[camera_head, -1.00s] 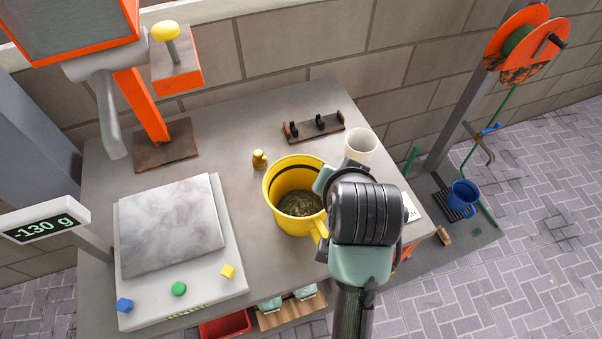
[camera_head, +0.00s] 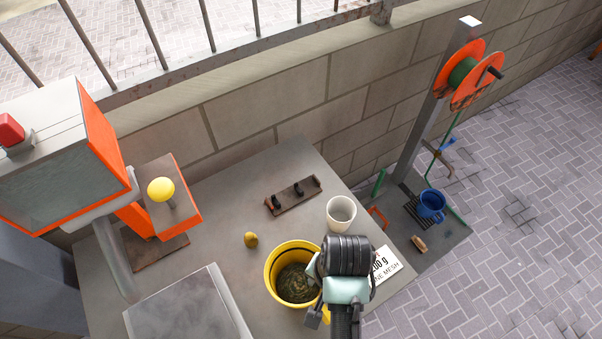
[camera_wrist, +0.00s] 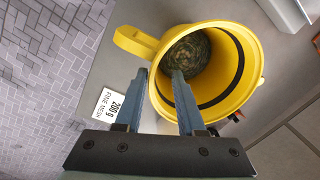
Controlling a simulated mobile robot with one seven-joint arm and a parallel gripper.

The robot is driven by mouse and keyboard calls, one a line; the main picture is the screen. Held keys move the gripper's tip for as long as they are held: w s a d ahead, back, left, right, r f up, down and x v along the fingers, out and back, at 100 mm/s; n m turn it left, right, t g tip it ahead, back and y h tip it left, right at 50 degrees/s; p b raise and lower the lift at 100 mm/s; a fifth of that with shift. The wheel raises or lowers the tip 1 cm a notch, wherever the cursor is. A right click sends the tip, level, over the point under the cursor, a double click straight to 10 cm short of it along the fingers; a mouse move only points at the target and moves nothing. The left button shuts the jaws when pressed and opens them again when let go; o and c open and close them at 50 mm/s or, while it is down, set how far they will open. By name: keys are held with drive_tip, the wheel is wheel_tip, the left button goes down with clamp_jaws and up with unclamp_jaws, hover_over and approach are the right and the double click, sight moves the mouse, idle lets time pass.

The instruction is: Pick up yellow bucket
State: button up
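The yellow bucket (camera_head: 271,272) stands upright on the grey table, with dark greenish-brown contents inside. In the wrist view the bucket (camera_wrist: 236,100) fills the upper middle, with its yellow handle (camera_wrist: 133,41) at the left. My gripper (camera_wrist: 160,73) is open, its two fingers apart at the bucket's near rim. The right finger overlaps the bucket's mouth and the left finger appears outside its wall. I cannot tell whether either touches it. In the head view my wrist hides the bucket's right side and the fingertips.
A white cup (camera_head: 341,213) stands close behind my wrist. A "200 g" fine mesh label (camera_head: 387,263) lies to the right. A small brass weight (camera_head: 251,240), a black-knobbed rack (camera_head: 293,195) and a scale (camera_head: 185,310) share the table. A blue mug (camera_head: 431,205) stands at the lower right platform.

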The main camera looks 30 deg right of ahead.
sight(304, 287)
drive_tip(key=shift+w+f, duration=0.25)
drive_tip(key=shift+f, duration=0.85)
drive_tip(key=shift+d+f+p, duration=0.15)
drive_tip(key=shift+f+p, duration=0.1)
drive_tip(key=shift+f, duration=1.1)
drive_tip(key=shift+d+f+p, duration=0.15)
drive_tip(key=shift+f+p, duration=0.1)
drive_tip(key=shift+f, duration=1.1)
clamp_jaws()
drive_tip(key=shift+w, duration=0.1)
